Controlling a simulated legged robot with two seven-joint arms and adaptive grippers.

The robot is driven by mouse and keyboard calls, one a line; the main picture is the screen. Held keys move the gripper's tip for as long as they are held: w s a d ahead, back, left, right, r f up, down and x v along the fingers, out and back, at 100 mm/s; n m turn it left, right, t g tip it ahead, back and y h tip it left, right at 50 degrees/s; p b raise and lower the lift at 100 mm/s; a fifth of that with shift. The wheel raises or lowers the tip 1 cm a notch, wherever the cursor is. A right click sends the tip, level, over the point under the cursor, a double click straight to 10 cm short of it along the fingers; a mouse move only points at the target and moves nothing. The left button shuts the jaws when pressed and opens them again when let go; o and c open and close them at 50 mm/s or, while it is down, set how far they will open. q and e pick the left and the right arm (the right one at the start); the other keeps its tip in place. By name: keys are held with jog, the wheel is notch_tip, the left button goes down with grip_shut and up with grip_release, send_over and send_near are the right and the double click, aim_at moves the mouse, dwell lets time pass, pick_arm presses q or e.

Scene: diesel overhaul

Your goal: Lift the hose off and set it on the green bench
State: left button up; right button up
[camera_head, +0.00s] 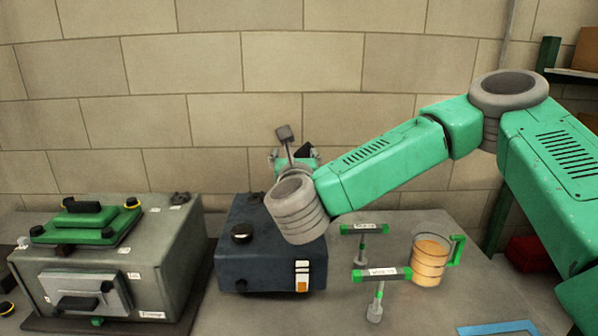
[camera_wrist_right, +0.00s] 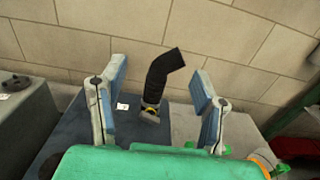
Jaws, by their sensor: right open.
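The hose (camera_wrist_right: 160,76) is a short black bent tube in the right wrist view. It stands up from a fitting with a yellow band on the dark blue block. Its dark upper end (camera_head: 285,134) shows in the head view behind my right wrist, which hides the lower part. My right gripper (camera_head: 295,157) is mostly hidden behind its own wrist. In the right wrist view its two blue-grey fingers (camera_wrist_right: 157,84) are spread open, one on each side of the hose, with gaps on both sides. I see no bench that is clearly green. My left gripper is out of view.
The dark blue block (camera_head: 258,272) stands on a grey bench top (camera_head: 395,310). A grey engine block (camera_head: 150,260) with a green cover is to its left. Green-handled tools (camera_head: 382,273) and an amber-filled jug (camera_head: 429,262) stand to its right. A brick wall is behind.

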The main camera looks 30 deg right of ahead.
jog(key=f+b, duration=0.2)
jog(key=f, duration=0.1)
jog(key=f+b, duration=0.2)
jog(key=b, duration=0.1)
jog(key=f+b, duration=0.3)
jog(key=shift+s+a+f, duration=0.1)
jog(key=shift+s+f, duration=0.2)
jog(key=shift+s, duration=0.05)
jog(key=shift+w, duration=0.1)
jog(key=p+x, duration=0.1)
jog(key=x, duration=0.7)
jog(key=shift+w+d, duration=0.15)
jog(key=shift+d, duration=0.05)
jog(key=shift+s+d+p+x, duration=0.15)
jog(key=shift+p+x, duration=0.3)
jog(key=shift+x, duration=0.9)
jog(key=shift+s+d+p+x, duration=0.15)
jog(key=shift+p+x, duration=0.25)
jog(key=shift+x, duration=0.95)
jog(key=shift+w, duration=0.1)
grip_shut()
